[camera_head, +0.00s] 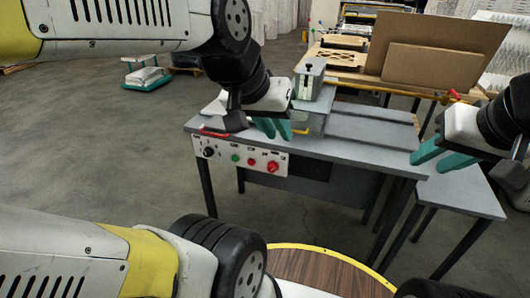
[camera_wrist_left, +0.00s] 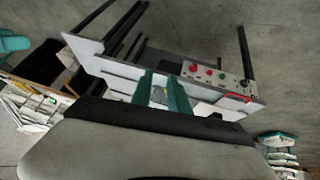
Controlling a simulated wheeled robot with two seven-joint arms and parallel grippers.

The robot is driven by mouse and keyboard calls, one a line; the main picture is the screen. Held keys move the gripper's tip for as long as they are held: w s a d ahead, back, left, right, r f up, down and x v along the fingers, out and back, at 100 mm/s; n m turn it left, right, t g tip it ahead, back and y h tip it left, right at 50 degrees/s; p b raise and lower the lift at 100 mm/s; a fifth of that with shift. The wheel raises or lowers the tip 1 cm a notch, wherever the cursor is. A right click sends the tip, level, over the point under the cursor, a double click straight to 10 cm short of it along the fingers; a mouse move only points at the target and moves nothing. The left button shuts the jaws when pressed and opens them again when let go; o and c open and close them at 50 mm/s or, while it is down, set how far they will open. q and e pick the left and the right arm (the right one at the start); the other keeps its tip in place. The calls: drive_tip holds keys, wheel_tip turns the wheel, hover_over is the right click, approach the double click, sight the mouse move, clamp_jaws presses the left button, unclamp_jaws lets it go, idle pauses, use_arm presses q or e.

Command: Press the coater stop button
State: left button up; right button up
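The coater is a grey table-like machine (camera_head: 350,150) with a white control panel (camera_head: 222,149) on its front. The panel bears a black knob (camera_head: 209,152), a green button (camera_head: 235,158), a red button (camera_head: 251,161) and a larger red button (camera_head: 272,166) at its right. Labels are too small to read. My left gripper (camera_head: 273,128) is open and empty, above the panel's right part, apart from the buttons. In the left wrist view its fingers (camera_wrist_left: 162,92) are spread, with the red buttons (camera_wrist_left: 201,70) to their right. My right gripper (camera_head: 442,157) is open and empty at the machine's right end.
A metal block-shaped unit (camera_head: 309,78) stands on the machine behind my left gripper. A lower grey side table (camera_head: 465,193) is at the right. A round wooden top with yellow rim (camera_head: 325,270) is in front. Brown boards (camera_head: 440,62) stand behind.

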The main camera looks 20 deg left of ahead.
use_arm(q)
clamp_jaws()
idle(0.5)
drive_tip(key=shift+w, duration=0.1)
idle(0.9)
